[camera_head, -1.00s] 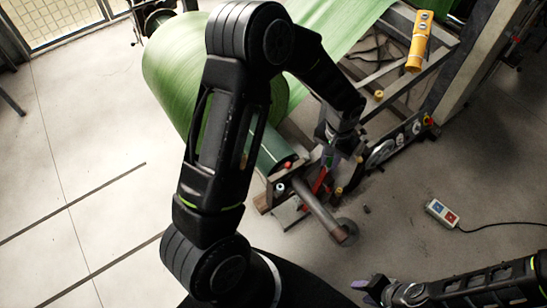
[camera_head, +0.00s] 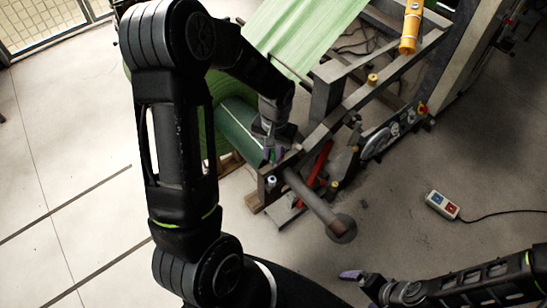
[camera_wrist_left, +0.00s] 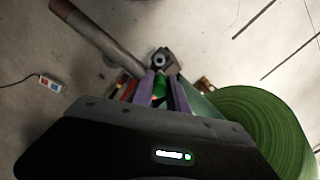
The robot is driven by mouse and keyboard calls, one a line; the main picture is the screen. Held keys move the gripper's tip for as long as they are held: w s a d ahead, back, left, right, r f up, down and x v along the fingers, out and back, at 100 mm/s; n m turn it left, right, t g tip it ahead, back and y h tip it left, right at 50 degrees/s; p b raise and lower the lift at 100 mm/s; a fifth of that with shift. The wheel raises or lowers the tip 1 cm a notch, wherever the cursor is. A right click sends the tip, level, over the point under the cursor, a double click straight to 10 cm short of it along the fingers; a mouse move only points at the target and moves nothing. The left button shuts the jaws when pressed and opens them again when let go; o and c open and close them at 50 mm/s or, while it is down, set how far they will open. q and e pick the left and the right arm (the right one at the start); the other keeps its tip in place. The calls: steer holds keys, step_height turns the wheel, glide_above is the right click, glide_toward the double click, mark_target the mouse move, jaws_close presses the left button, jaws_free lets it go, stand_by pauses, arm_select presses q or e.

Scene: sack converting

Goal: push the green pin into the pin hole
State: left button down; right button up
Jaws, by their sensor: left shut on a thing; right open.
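My left gripper (camera_head: 270,152) is over the end of the green roll's frame in the head view, its purple fingers pointing down. In the left wrist view the left gripper (camera_wrist_left: 163,84) is shut on the green pin (camera_wrist_left: 160,90), which shows between the two fingers. Just beyond the fingertips is a grey bracket with a round dark opening, which looks like the pin hole (camera_wrist_left: 159,61). I cannot tell whether the pin's tip is inside it; the fingers hide part of the pin. My right gripper (camera_head: 362,277) is open and empty at the lower right of the head view.
A large green roll (camera_wrist_left: 258,125) lies beside the bracket. A grey bar (camera_head: 315,202) sticks out from the frame, next to a red lever (camera_head: 320,162). A control box (camera_head: 442,204) with a cable lies on the floor. The floor at left is clear.

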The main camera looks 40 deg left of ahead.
mark_target(273, 161)
arm_select(q)
steer(key=shift+s+f+b, duration=0.1)
steer(key=shift+f+b, duration=0.2)
steer(key=shift+b, duration=0.1)
steer(key=shift+s+f+b, duration=0.1)
steer(key=shift+f+b, duration=2.2)
steer(key=shift+f, duration=0.5)
steer(key=shift+f+b, duration=1.1)
steer(key=shift+f, duration=0.05)
steer(key=c, duration=1.6)
jaws_free()
steer(key=shift+o, duration=0.2)
steer(key=o, duration=0.5)
